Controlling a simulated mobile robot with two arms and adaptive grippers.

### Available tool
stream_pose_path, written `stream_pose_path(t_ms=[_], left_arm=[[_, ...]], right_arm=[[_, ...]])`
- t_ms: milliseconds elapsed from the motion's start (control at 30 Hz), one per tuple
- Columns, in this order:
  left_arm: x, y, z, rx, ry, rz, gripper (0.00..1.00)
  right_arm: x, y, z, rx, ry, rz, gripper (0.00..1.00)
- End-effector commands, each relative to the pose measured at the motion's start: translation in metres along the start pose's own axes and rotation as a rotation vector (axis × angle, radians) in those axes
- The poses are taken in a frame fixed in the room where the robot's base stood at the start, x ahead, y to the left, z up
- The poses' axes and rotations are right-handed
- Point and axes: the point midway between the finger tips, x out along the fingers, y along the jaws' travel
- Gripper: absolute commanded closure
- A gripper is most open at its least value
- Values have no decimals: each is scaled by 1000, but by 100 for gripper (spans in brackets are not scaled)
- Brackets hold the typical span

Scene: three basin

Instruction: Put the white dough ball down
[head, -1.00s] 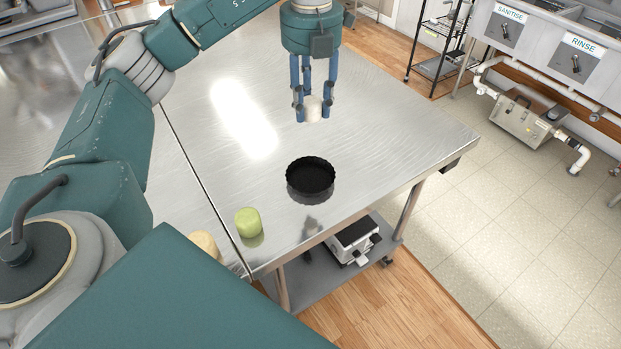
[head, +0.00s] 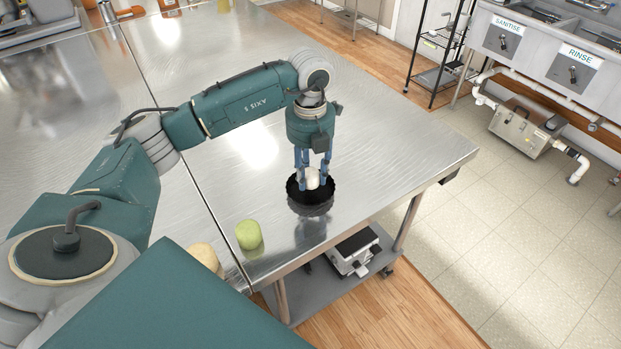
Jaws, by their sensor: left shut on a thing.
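The white dough ball (head: 312,178) is between the blue fingers of my left gripper (head: 312,183), which is shut on it. The ball and fingertips are over the black fluted pan (head: 309,205) on the steel table. I cannot tell whether the ball touches the pan's floor. The fingers hide part of the ball and of the pan's far rim. My right gripper is not in view.
A green dough piece (head: 248,235) stands near the table's front edge, left of the pan. A beige piece (head: 205,256) is partly hidden by my body. The steel table (head: 400,150) is clear to the right of the pan. Sinks stand at the upper right.

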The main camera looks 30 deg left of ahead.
Motion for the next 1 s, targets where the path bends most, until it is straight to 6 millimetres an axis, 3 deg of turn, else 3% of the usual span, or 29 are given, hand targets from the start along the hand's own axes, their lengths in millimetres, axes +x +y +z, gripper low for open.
stream_pose_path(t_ms=[200, 567, 600, 700, 1000], left_arm=[[26, 0, 0, 0, 1, 0, 96], [32, 0, 0, 1, 0, 0, 96], [32, 0, 0, 1, 0, 0, 64], [31, 0, 0, 1, 0, 0, 47], [28, 0, 0, 0, 0, 0, 47]], right_arm=[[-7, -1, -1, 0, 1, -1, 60], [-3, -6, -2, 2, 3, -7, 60], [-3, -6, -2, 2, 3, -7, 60], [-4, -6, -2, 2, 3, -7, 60], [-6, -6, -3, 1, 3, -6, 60]])
